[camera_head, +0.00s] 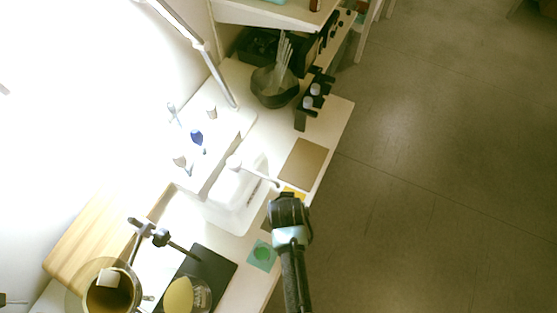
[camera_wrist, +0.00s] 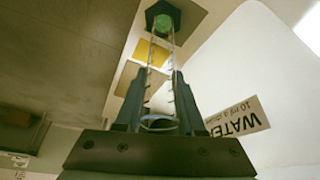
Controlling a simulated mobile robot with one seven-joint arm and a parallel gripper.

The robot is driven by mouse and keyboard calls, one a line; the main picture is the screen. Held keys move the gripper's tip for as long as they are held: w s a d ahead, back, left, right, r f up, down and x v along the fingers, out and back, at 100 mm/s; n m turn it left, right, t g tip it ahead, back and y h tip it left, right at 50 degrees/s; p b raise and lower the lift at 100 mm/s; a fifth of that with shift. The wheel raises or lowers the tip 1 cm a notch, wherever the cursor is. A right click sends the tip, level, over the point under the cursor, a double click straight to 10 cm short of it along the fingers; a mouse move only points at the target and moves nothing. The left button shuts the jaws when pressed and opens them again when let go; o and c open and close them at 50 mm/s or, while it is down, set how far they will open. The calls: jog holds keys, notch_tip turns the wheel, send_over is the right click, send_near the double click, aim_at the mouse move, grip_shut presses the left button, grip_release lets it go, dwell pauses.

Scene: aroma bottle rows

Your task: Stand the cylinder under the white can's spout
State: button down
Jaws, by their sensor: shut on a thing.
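My gripper (camera_wrist: 158,88) is shut on a clear graduated cylinder (camera_wrist: 161,62), whose walls run between the two fingers. A dark hexagonal base with a green centre (camera_wrist: 163,20) shows at its far end and a round rim at its near end. The white can (camera_head: 235,200) stands on the counter; its thin spout (camera_head: 262,178) reaches right, toward my gripper (camera_head: 288,203). In the wrist view the can (camera_wrist: 245,75) fills the right side with its WATER label. The cylinder cannot be made out in the head view, and the wrist view does not show the spout tip.
A yellow patch (camera_head: 295,191) lies by my gripper, and a brown board (camera_head: 303,164) lies beyond it. A green mat (camera_head: 262,255) and a black plate (camera_head: 211,268) lie nearer. A dark pot (camera_head: 274,88) and a black rack (camera_head: 313,98) stand farther up. The floor is clear at right.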

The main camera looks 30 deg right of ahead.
jog(key=shift+w+a+f, duration=0.7)
jog(key=shift+w, duration=0.25)
jog(key=shift+f, duration=0.25)
jog(key=c, duration=0.5)
grip_release()
jog(key=shift+r, duration=0.1)
jog(key=shift+r, duration=0.1)
jog(key=p+v, duration=0.1)
jog(key=v, duration=1.1)
